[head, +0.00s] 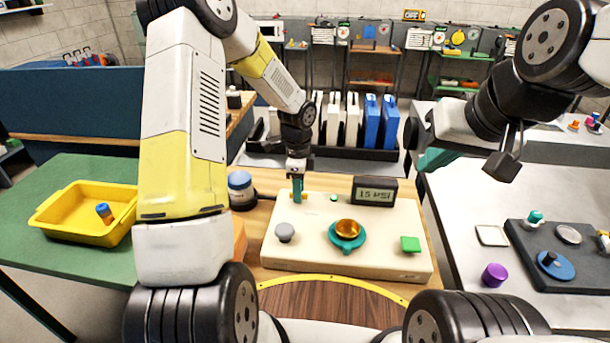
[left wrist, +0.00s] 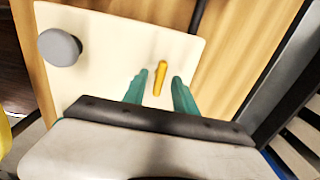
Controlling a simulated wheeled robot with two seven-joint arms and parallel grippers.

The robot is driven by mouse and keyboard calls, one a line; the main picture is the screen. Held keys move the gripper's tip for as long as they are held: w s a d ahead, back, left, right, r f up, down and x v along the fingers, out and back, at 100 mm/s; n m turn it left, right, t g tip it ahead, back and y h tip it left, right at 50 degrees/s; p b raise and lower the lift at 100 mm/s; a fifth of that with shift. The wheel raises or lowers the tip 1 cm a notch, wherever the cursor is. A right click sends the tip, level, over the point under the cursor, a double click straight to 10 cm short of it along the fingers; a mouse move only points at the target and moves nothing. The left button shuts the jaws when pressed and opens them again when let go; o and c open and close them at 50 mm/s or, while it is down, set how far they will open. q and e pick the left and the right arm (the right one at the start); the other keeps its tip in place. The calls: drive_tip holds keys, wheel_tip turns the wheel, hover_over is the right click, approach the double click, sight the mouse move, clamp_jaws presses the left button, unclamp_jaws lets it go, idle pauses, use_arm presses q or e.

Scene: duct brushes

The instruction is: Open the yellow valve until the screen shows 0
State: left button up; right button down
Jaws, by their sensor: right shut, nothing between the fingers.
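The yellow valve (left wrist: 160,78) is a slim yellow lever on the cream panel (head: 390,253). My left gripper (head: 298,195) points down at the panel's back left. In the left wrist view its two teal fingers are apart, with the valve showing between and just beyond the fingertips. I cannot tell whether they touch it. In the head view the fingers mostly hide the valve. The screen (head: 375,191) at the panel's back right reads 15 PSI. My right gripper (head: 432,160) is shut and empty, off to the right above the grey table.
The panel also has a grey knob (head: 285,232), an orange and teal dial (head: 347,230) and a green button (head: 410,244). A blue-lidded jar (head: 240,185) stands left of it. A yellow tray (head: 70,228) and a dark board (head: 590,279) lie farther out.

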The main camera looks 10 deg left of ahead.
use_arm(q)
clamp_jaws()
drive_tip(key=shift+n, duration=0.4)
drive_tip(key=n, duration=1.2)
drive_tip(key=shift+n, duration=2)
